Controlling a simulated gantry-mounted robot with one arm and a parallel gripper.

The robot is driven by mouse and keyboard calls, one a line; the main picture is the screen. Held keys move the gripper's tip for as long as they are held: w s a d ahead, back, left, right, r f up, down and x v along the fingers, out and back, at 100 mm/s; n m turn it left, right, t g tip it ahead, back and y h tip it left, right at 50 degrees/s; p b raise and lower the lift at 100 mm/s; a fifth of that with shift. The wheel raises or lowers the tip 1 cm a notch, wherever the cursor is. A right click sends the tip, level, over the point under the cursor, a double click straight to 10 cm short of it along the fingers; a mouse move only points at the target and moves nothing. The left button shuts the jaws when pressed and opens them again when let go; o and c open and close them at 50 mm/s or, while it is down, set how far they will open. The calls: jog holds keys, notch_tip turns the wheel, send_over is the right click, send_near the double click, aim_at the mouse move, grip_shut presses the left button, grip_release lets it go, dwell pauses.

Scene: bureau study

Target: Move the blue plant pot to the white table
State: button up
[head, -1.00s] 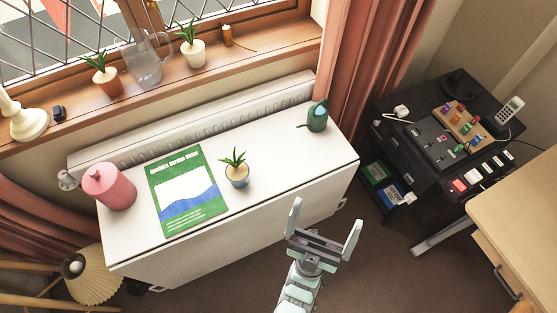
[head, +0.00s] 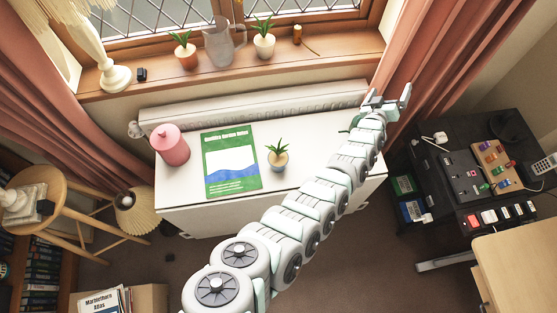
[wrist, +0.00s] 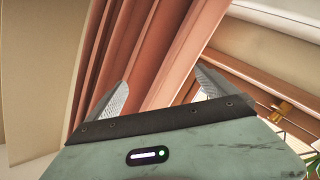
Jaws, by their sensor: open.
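The blue plant pot (head: 278,160), with a pale upper part and a small spiky plant, stands upright on the white table (head: 315,135), right of a green garden book. My gripper (head: 389,97) is open and empty, up by the pink curtain at the right end of the windowsill, well to the right of the pot and apart from it. In the wrist view its two fingers (wrist: 162,88) are spread with only curtain between and behind them. The pot does not show in the wrist view. My arm crosses over the table's right part and hides some of it.
The green book (head: 231,163) and a pink canister (head: 170,146) occupy the table's left side. The sill holds a terracotta pot (head: 186,58), a glass jug (head: 220,45) and a white pot (head: 264,45). A black desk (head: 455,160) stands right.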

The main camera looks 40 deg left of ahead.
notch_tip(320, 180, down, 4)
jog(key=s+a+m+g+h, duration=0.2)
jog(key=g+h, duration=0.1)
jog(key=g, duration=1.2)
send_over(279, 158)
jog(key=a, duration=0.1)
jog(key=f, duration=0.9)
jog(key=shift+s, duration=0.3)
notch_tip(279, 158, down, 4)
jog(key=shift+w+f+b, duration=0.1)
jog(key=shift+w+b, duration=0.05)
jog(key=shift+b, duration=0.4)
jog(key=shift+f, duration=0.6)
jog(key=shift+d+f, duration=0.25)
jog(key=shift+f, duration=0.5)
jog(key=shift+d+f, duration=0.25)
jog(key=shift+f, duration=0.5)
jog(key=shift+w+f, duration=0.2)
jog(key=shift+f, duration=0.5)
jog(key=shift+a+f, duration=0.2)
jog(key=shift+f, duration=0.15)
jog(key=shift+c, duration=0.6)
